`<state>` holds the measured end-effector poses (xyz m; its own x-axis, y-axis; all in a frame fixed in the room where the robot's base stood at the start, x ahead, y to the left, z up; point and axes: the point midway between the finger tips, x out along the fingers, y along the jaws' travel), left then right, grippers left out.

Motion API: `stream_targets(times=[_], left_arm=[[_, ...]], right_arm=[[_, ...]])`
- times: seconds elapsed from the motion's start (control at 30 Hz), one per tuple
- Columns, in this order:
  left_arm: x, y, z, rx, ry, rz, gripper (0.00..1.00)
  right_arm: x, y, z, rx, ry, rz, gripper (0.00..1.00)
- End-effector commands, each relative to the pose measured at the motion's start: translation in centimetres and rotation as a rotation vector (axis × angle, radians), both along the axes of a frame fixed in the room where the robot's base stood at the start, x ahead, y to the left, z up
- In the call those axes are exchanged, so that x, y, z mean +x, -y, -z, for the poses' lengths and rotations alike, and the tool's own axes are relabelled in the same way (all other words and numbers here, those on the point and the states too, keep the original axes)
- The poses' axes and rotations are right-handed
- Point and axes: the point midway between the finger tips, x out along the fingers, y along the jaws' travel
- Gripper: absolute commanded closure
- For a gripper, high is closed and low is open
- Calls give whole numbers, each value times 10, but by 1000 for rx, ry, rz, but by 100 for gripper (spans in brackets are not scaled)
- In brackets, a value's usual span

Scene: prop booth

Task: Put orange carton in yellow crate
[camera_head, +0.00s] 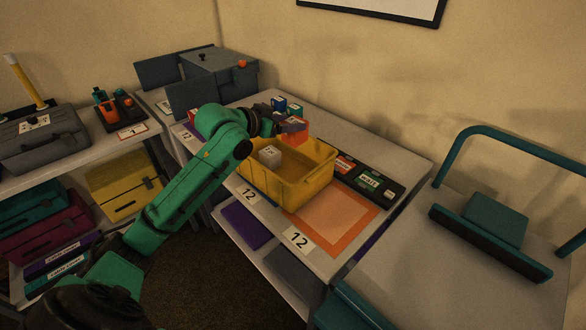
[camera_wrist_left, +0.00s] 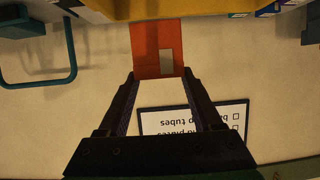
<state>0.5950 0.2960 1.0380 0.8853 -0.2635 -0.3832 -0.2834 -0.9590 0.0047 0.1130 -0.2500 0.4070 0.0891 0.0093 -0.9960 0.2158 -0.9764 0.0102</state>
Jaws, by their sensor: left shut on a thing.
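The orange carton (camera_head: 297,134) is held by my left gripper (camera_head: 287,124) at the far rim of the yellow crate (camera_head: 290,192). Its lower part seems to overlap the crate's far side, and I cannot tell if it touches the rim. In the left wrist view the orange carton (camera_wrist_left: 146,58) sits between the fingertips of my left gripper (camera_wrist_left: 158,76), with the yellow crate (camera_wrist_left: 170,8) along the top edge. A pale cube (camera_head: 269,156) lies inside the crate. My right gripper is not in view.
Small blue and green boxes (camera_head: 294,109) stand behind the crate. A black tray (camera_head: 368,180) with labelled items is to its right. An orange-bordered mat (camera_head: 335,222) lies clear in front. A teal-handled cart (camera_head: 500,220) stands at the right.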

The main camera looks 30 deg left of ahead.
Motion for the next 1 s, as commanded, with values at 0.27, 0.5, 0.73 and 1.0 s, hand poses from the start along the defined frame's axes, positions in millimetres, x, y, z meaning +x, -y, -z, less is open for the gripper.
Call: stream_targets(times=[0.27, 0.5, 0.73, 1.0], left_arm=[[-1, 1, 80, -1, 2, 0, 94], [0, 1, 123, -2, 0, -1, 94], [0, 1, 132, 1, 4, 1, 94], [0, 1, 139, 1, 3, 1, 94]], right_arm=[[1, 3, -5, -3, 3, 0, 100], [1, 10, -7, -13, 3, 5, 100], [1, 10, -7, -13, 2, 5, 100], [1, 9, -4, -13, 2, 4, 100]])
